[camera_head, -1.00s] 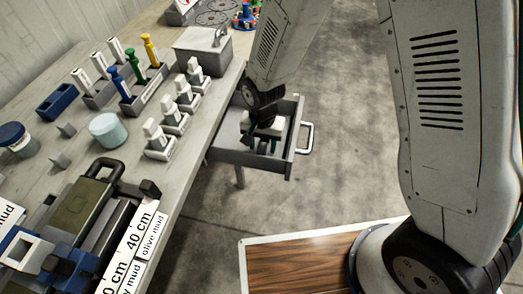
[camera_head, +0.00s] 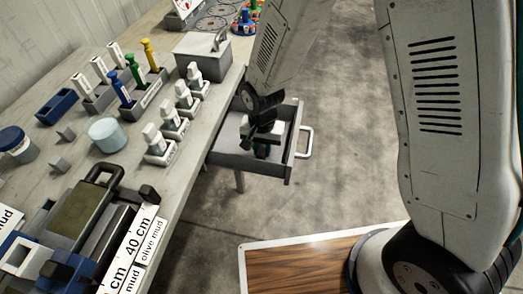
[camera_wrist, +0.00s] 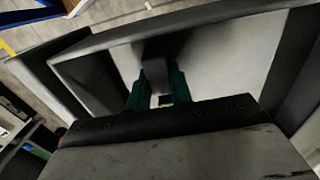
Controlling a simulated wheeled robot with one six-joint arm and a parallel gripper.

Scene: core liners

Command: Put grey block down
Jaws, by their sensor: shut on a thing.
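My gripper (camera_head: 258,148) is inside the open drawer (camera_head: 235,160) under the bench edge, low over its floor. In the wrist view, its two dark green fingers (camera_wrist: 158,92) are shut on a small grey block (camera_wrist: 155,72). The block shows between the fingertips, near the drawer's inside (camera_wrist: 225,60). I cannot tell whether the block touches the drawer floor. In the head view the wrist and fingers hide most of the block.
The drawer handle (camera_head: 306,142) sticks out at the right. On the bench are a grey box with a padlock (camera_head: 203,55), several white-topped holders (camera_head: 158,142), a pale blue round jar (camera_head: 107,133) and a blue tray (camera_head: 57,104). Bare floor (camera_head: 345,110) lies right of the drawer.

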